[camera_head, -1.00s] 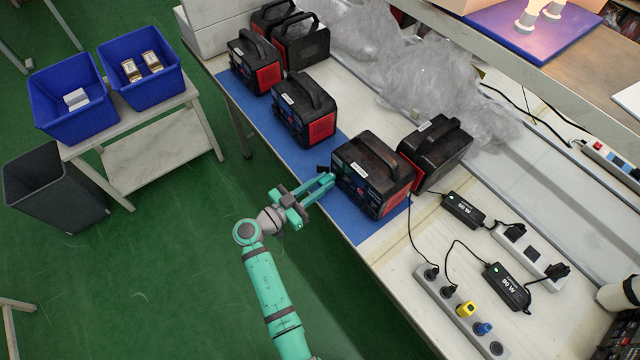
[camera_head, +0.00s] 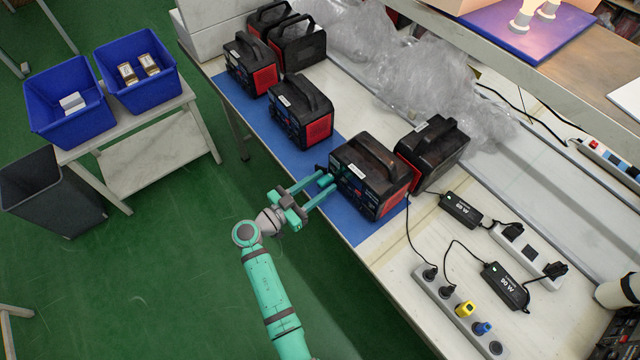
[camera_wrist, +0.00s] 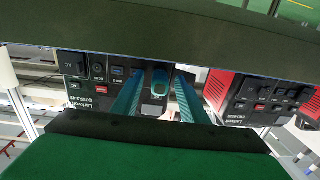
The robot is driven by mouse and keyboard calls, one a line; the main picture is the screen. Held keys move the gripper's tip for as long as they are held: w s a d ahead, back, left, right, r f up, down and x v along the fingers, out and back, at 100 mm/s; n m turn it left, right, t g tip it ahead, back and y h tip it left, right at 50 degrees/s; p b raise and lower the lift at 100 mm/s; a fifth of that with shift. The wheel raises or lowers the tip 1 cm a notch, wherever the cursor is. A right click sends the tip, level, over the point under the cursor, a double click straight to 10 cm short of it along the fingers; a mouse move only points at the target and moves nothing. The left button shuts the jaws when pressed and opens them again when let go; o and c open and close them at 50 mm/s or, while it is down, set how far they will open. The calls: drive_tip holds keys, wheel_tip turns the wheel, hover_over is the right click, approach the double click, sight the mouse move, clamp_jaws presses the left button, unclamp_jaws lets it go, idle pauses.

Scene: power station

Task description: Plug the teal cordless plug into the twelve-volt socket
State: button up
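The near power station (camera_head: 372,172) is a black box with a red side panel and a handle, standing on the blue mat. The small teal plug (camera_head: 325,181) is at its front panel. In the wrist view the teal plug (camera_wrist: 160,80) sits against the panel (camera_wrist: 88,72), right of a blue port, covering whatever socket is behind it. How deep it sits I cannot tell. My gripper (camera_head: 328,179) is open, its teal fingers spread on both sides of the plug, with gaps visible in the wrist view (camera_wrist: 158,92).
Another power station (camera_head: 434,152) stands close on the right, and several more stand farther left. A power strip (camera_head: 455,315) and black adapters (camera_head: 505,287) lie on the bench at right. Blue bins (camera_head: 140,68) stand on a side table.

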drive_tip(key=v, duration=1)
drive_tip(key=shift+s+a, duration=0.2)
drive_tip(key=shift+a, duration=0.15)
drive_tip(key=shift+a, duration=0.1)
